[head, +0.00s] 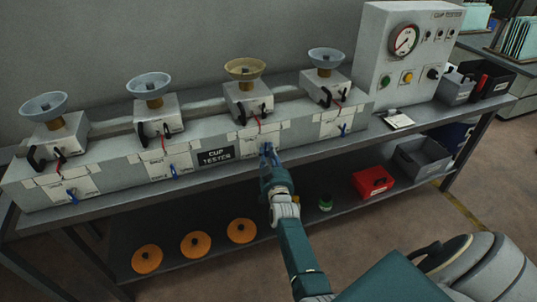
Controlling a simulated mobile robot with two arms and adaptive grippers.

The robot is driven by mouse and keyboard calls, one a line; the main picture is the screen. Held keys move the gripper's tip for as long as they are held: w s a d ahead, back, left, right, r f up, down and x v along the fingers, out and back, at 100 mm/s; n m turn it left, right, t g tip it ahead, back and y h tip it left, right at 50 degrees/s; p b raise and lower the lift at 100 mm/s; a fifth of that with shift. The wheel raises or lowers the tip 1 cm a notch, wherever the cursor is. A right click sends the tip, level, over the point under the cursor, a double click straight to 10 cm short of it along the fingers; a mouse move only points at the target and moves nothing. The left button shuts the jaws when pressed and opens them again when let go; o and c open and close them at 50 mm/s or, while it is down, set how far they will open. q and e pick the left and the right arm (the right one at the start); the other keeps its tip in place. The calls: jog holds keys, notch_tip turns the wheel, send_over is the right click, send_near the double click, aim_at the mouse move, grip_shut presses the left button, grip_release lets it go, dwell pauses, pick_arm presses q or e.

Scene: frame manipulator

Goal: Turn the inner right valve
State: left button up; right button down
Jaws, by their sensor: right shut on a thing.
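The inner right valve (267,148) is a small blue handle on the front of the grey cup tester bench, below the station with the yellow-brown cup (245,68). My right gripper (269,160) reaches up to it from below and is shut on it. The gripper hides part of the handle, so its exact angle is hard to tell. Similar blue valves show at the outer right (342,129), inner left (174,171) and outer left (71,196) stations. My left gripper is not in view.
A control box with a gauge (404,40) stands at the right end of the table. The lower shelf holds orange discs (194,244), a green object (325,202), a red bin (373,182) and a grey bin (422,158). A black CUP TESTER sign (215,157) is left of my gripper.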

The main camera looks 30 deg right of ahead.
dwell(0.5)
jog(key=c, duration=1.5)
grip_release()
jog(key=shift+c, duration=0.2)
jog(key=v, duration=0.7)
jog(key=shift+s, duration=0.2)
jog(key=shift+a, duration=0.15)
